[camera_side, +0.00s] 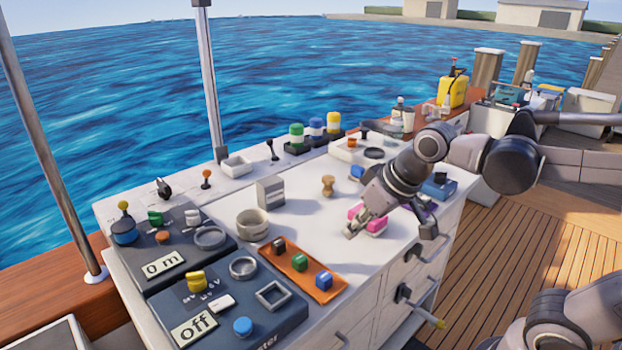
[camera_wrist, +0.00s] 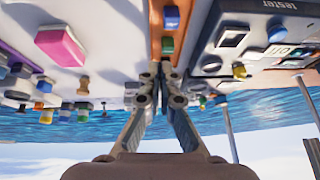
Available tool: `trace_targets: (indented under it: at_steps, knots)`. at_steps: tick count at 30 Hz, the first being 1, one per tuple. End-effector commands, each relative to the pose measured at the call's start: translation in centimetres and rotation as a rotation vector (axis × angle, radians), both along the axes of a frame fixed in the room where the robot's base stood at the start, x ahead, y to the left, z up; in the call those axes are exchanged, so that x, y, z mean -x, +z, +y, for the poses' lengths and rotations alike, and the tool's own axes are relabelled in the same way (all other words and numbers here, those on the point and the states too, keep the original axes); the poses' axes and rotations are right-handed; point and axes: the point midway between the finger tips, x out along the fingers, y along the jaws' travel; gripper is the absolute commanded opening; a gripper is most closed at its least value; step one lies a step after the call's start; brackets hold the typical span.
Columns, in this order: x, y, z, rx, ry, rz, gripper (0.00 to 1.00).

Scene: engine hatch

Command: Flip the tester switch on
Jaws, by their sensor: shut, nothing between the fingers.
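The tester (camera_side: 290,318) is a dark blue panel at the lower left of the side view. Its display (camera_side: 194,329) reads "Off". A white switch piece (camera_side: 222,303), a yellow knob (camera_side: 196,281) and a blue button (camera_side: 243,327) sit on it; I cannot tell for certain which is the switch. The tester also shows upside down at the upper right of the wrist view (camera_wrist: 250,22). My gripper (camera_side: 351,232) is shut and empty above the worktop, right of the tester and apart from it. Its fingertips meet in the wrist view (camera_wrist: 157,68).
An orange tray (camera_side: 298,272) with several small coloured pieces lies between the tester and my gripper. A pink block (camera_side: 374,224) is by my gripper.

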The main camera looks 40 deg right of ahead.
Motion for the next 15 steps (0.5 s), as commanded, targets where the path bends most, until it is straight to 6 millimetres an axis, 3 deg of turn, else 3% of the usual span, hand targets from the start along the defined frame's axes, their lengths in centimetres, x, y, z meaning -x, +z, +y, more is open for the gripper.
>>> trace_targets:
  at_steps: [6, 15]
  knots:
    - [-3.4, 2.9, 3.8, -0.045, 0.016, 0.102, 0.0]
    - [-7.4, 5.2, 9.7, -0.084, 0.03, 0.247, 0.0]
